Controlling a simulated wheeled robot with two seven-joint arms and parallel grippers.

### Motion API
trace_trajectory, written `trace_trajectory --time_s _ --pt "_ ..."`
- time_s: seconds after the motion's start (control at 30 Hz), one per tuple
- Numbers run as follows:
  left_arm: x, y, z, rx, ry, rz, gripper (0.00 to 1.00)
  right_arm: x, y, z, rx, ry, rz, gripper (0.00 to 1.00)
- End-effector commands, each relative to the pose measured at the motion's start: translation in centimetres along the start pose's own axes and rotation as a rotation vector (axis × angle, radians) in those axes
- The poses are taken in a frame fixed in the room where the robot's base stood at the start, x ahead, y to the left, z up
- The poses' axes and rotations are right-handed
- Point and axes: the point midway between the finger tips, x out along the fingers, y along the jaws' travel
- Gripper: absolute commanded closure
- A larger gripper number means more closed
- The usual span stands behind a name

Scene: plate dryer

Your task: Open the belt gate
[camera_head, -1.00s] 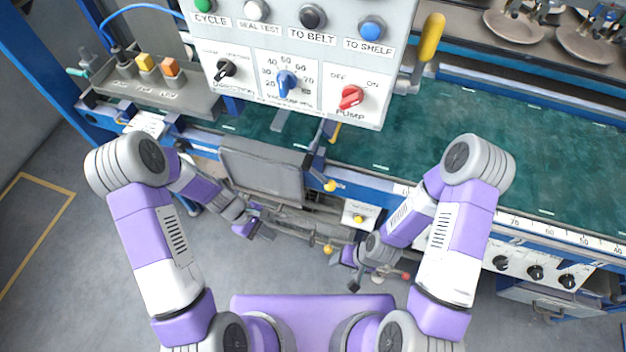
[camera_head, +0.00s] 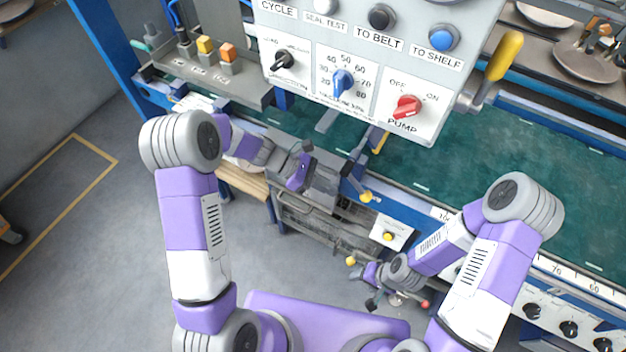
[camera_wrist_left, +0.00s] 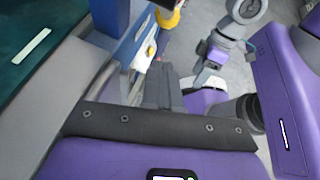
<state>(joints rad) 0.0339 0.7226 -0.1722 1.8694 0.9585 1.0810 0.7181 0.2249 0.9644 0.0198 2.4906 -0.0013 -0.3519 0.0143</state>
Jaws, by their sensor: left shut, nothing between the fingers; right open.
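The belt gate appears to be the flat grey panel (camera_head: 322,190) at the front edge of the green belt, below the control box. My left gripper (camera_head: 304,160) is over this panel in the head view, shut and empty, and hides part of it. Whether it touches the panel is unclear. A yellow knob (camera_head: 366,196) is just right of the panel. In the left wrist view, a grey surface (camera_wrist_left: 75,85) lies on the left beside the green belt. My right gripper (camera_head: 370,288) is open and empty, lower right near the front of the machine.
The control box (camera_head: 365,65) with knobs and a yellow-handled lever (camera_head: 503,55) overhangs the belt (camera_head: 470,165). A wire rack (camera_head: 305,218) is below the panel. A small box with a yellow button (camera_head: 388,236) is to the right. Open floor (camera_head: 70,215) is at left.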

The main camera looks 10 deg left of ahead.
Motion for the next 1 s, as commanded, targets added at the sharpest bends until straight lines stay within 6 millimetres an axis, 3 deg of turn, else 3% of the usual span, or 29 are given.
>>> trace_trajectory --time_s 0.1,0.3,1.0 --pt "2.4 0.0 0.2 0.003 -0.001 -0.003 1.0 0.8 0.3 0.0 0.0 0.0 0.0 0.35" --pt "4.0 -0.1 2.2 0.003 0.0 -0.001 1.0 1.3 0.5 -0.1 0.0 0.0 0.0 0.35" --pt "4.7 -0.1 2.9 -0.007 -0.031 -0.006 1.0 1.4 0.5 -0.1 0.0 0.0 0.0 0.35"
